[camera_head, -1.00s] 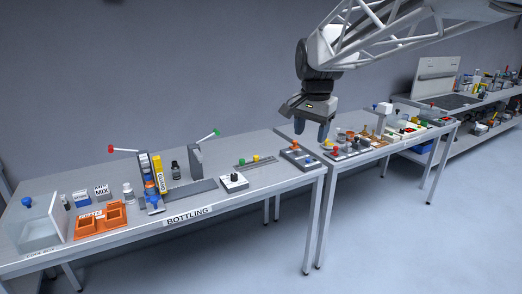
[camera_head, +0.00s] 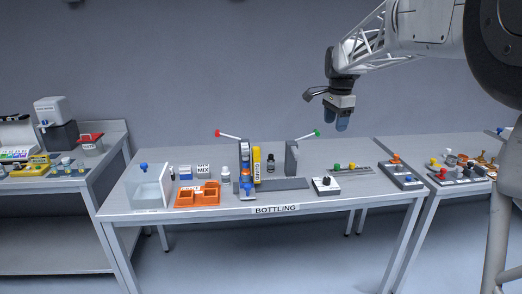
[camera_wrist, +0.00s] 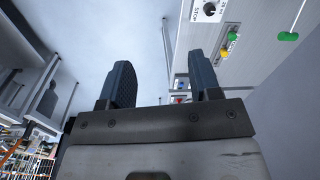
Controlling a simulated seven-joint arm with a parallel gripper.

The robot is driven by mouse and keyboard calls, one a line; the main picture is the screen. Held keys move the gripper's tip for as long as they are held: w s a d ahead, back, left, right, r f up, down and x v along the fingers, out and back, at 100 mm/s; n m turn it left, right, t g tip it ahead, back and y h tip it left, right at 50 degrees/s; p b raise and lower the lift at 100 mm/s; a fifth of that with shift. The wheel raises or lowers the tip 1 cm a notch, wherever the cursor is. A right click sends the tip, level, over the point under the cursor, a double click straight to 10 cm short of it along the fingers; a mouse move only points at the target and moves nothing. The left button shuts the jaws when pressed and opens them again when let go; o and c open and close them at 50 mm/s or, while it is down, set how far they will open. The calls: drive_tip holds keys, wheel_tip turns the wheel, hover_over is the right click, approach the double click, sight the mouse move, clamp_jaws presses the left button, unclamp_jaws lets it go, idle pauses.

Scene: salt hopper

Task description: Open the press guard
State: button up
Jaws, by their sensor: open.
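A yellow upright strip (camera_head: 257,165), with lettering that seems to read GUARD, stands mid-table on the bottling table (camera_head: 225,209). Next to it on the left is a dark upright post (camera_head: 244,153) with a red-tipped lever (camera_head: 230,135). A grey upright (camera_head: 291,158) with a green-tipped lever (camera_head: 306,135) stands to the right. My gripper (camera_head: 336,122) is open and empty, raised above the table's back right, clear of these things. In the wrist view its two dark fingers (camera_wrist: 160,65) are apart with nothing between them; the yellow strip is not visible there.
A clear box (camera_head: 148,190) with a blue knob and an orange tray (camera_head: 197,194) occupy the table's left. A switch box (camera_head: 326,186) and a button panel (camera_head: 401,174) are on the right. Side tables flank it. The air around my gripper is free.

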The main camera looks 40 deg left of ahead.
drive_tip(key=a+f+m, duration=0.1)
drive_tip(key=a+f, duration=0.1)
drive_tip(key=a, duration=0.6)
drive_tip(key=a+f, duration=0.3)
drive_tip(key=a, duration=0.5)
drive_tip(key=m, duration=0.1)
hover_over(257, 148)
drive_tip(key=shift+g, duration=0.3)
drive_tip(key=f, duration=0.6)
drive_tip(key=shift+w+a, duration=0.1)
drive_tip(key=shift+a, duration=0.1)
drive_tip(key=shift+f, duration=3.85)
clamp_jaws()
